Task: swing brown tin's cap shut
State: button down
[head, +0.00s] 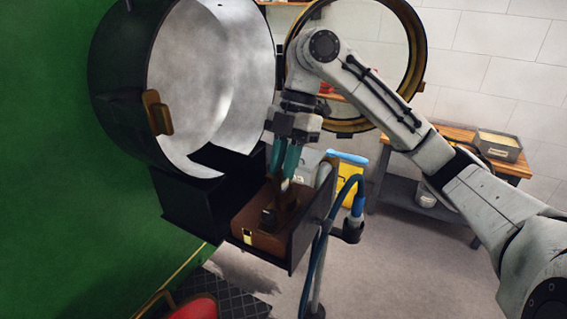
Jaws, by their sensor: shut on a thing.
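The brown tin (262,238) sits in a dark open-topped box below the large round opening. A pale yellowish patch shows on its front. A darker brown piece, which looks like the tin's cap (284,202), stands up from the tin, tilted rather than lying flat. My gripper (281,174) reaches down from above, its teal fingers closed at the upper part of this piece. The fingers partly hide the cap, and the exact contact is too small to see clearly.
The dark box's right wall (313,222) rises close beside the tin. A blue hose (351,187) and a post stand just right of it. The large black cylinder (125,85) is up left. A wooden workbench (455,137) is behind right; grey floor lies between.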

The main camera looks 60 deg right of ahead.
jog(key=c, duration=1)
grip_release()
jog(key=shift+r, duration=0.1)
jog(key=shift+r, duration=0.25)
notch_tip(320, 180, up, 3)
jog(key=shift+f, duration=0.2)
jog(key=s+a+r+b, duration=0.1)
jog(key=s+a+r, duration=0.1)
jog(key=s+r, duration=0.3)
jog(key=s+a+r+b, duration=0.2)
jog(key=s+r, duration=0.2)
jog(key=s, duration=0.4)
jog(key=shift+s+a+r, duration=0.15)
jog(key=shift+a+r, duration=0.15)
jog(key=shift+r, duration=0.05)
